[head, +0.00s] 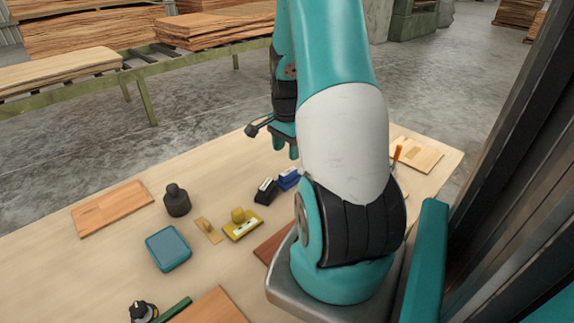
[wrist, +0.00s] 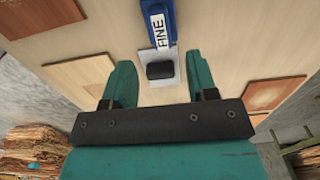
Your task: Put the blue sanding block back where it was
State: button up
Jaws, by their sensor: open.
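The blue sanding block (head: 288,179) lies on the table in the head view, right of a black block (head: 266,191). In the wrist view the blue block (wrist: 157,22) shows at the top centre, with a white label reading FINE; its top end is cut off by the frame edge. My gripper (head: 285,146) is over the far part of the table. In the wrist view my gripper (wrist: 158,62) is open, with nothing held between its fingers. The blue block lies beyond the fingertips. I cannot tell the height gap.
A light grey plate with a black piece (wrist: 160,71) lies between the fingers in the wrist view, beside the blue block. A yellow block (head: 243,227), a dark weight (head: 177,201), a teal box (head: 168,249) and a wooden panel (head: 112,207) stand or lie further left.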

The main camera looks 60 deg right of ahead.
jog(key=w+a+r+n, duration=0.2)
jog(key=a+r+n, duration=0.2)
jog(key=a, duration=0.3)
jog(key=w+a+r+n+t+y, duration=0.1)
jog(key=w+a+r+n, duration=0.25)
jog(key=a, duration=0.45)
jog(key=w+a+r+n, duration=0.2)
jog(key=a+r+n, duration=0.25)
jog(key=a, duration=0.25)
jog(key=s+a+r+n+y, duration=0.1)
jog(key=s+a+r+n, duration=0.1)
jog(key=s+a+n, duration=0.5)
jog(key=s+a+r+n+g+y, duration=0.1)
jog(key=s+a+n, duration=0.6)
jog(key=a, duration=0.7)
notch_tip(320, 180, up, 2)
jog(key=n+y, duration=0.1)
jog(key=n, duration=0.1)
jog(key=shift+s+a+r+n, duration=0.15)
jog(key=shift+a+n, duration=0.2)
jog(key=shift+n, duration=0.05)
